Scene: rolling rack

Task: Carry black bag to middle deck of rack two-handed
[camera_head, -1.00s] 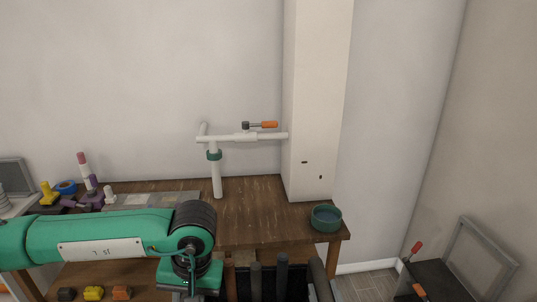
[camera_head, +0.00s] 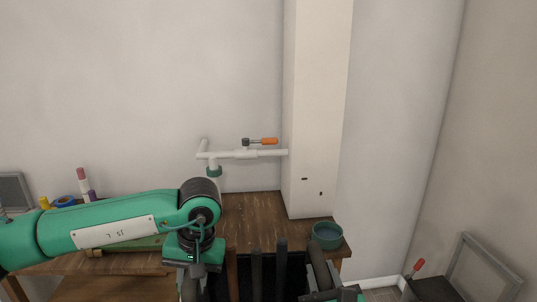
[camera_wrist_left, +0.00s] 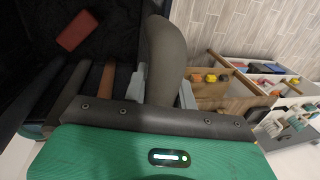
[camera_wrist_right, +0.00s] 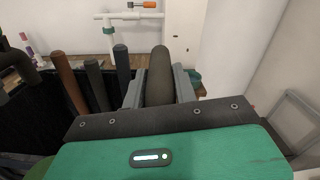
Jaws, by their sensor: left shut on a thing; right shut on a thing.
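The black bag (camera_head: 270,283) is at the bottom middle of the head view, open at the top, with dark tool handles standing up in it. My left gripper (camera_head: 193,284) is shut on its left grey padded handle, which also shows between the fingers in the left wrist view (camera_wrist_left: 167,60). My right gripper (camera_head: 335,291) is shut on the right handle, seen between the fingers in the right wrist view (camera_wrist_right: 159,75). A reddish block (camera_wrist_left: 78,31) lies inside the bag. The bag's underside is hidden, and I cannot make out the rack's middle deck.
A wooden bench (camera_head: 255,215) stands ahead, carrying a white pipe frame (camera_head: 240,154) and a teal bowl (camera_head: 327,235) near its right end. A white column (camera_head: 318,110) rises behind. A dark surface with a grey frame (camera_head: 485,265) is at right.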

